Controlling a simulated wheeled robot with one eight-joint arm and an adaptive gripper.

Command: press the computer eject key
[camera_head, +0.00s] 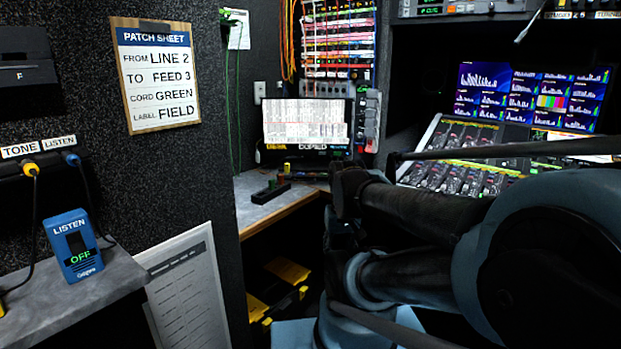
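A computer screen (305,121) stands at the back of the desk, showing a pale table with red bands. A strip below it bears lit text that seems to read "COPIED". I cannot make out the eject key; the area below and right of the screen is dark and partly behind my arm. My arm reaches in from the right, and its dark end, which seems to be my gripper (346,188), is in front of the desk's right part, below and right of the screen. Its fingers are too dark to tell whether they are open or shut.
Small coloured pieces and a black bar (270,192) lie on the desk (254,212). A mixing console (460,150) and monitors (530,95) are at right. A blue LISTEN box (74,246) sits on the left shelf. A patch sheet (156,75) hangs at left.

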